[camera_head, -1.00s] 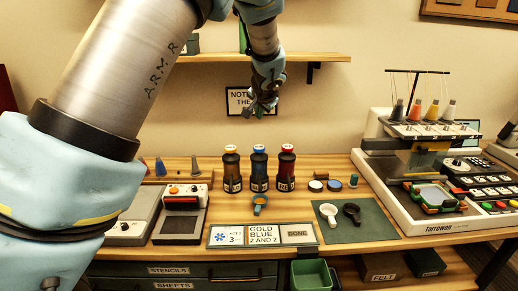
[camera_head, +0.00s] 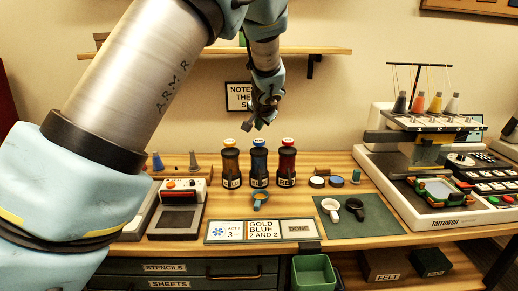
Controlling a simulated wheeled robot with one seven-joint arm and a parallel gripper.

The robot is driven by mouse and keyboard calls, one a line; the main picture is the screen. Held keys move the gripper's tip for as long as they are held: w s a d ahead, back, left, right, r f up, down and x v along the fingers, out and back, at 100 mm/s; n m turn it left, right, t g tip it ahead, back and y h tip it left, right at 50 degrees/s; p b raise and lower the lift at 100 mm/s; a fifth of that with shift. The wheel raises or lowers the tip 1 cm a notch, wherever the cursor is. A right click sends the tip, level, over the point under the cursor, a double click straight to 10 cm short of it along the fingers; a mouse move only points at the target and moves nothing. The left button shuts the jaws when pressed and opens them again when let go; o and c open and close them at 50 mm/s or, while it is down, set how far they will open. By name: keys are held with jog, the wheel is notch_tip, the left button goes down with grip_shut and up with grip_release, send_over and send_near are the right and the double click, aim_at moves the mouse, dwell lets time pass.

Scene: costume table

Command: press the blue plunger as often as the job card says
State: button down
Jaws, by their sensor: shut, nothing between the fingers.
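The blue plunger (camera_head: 259,142) is the cap on the middle one of three dark bottles. The bottle to its left has a yellow cap (camera_head: 229,142) and the one to its right a red cap (camera_head: 288,142). The job card (camera_head: 263,231) lies on the table front and reads "GOLD BLUE 2 AND 2", between a panel marked "ACT 3" and one marked "DONE". My gripper (camera_head: 262,126) is shut and empty. It points down and appears just above the blue plunger; I cannot tell if they touch.
A green mat (camera_head: 370,225) with a white and a black ring-shaped piece lies to the right. An embroidery machine (camera_head: 430,180) stands at the right, a grey device (camera_head: 178,209) at the left.

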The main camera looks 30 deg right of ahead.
aim_at(258, 140)
jog(key=shift+f+b, duration=0.65)
jog(key=shift+f, duration=0.4)
jog(key=shift+f, duration=0.15)
dwell(1.1)
jog(key=shift+f+b, duration=0.25)
jog(key=shift+b, duration=0.4)
jog(key=shift+f+b, duration=0.9)
jog(key=shift+b, duration=0.05)
dwell(0.8)
jog(key=shift+a+r, duration=0.1)
jog(key=shift+r+p, duration=0.85)
jog(key=shift+r, duration=0.35)
jog(key=shift+r+p, duration=1.65)
jog(key=shift+r, duration=0.9)
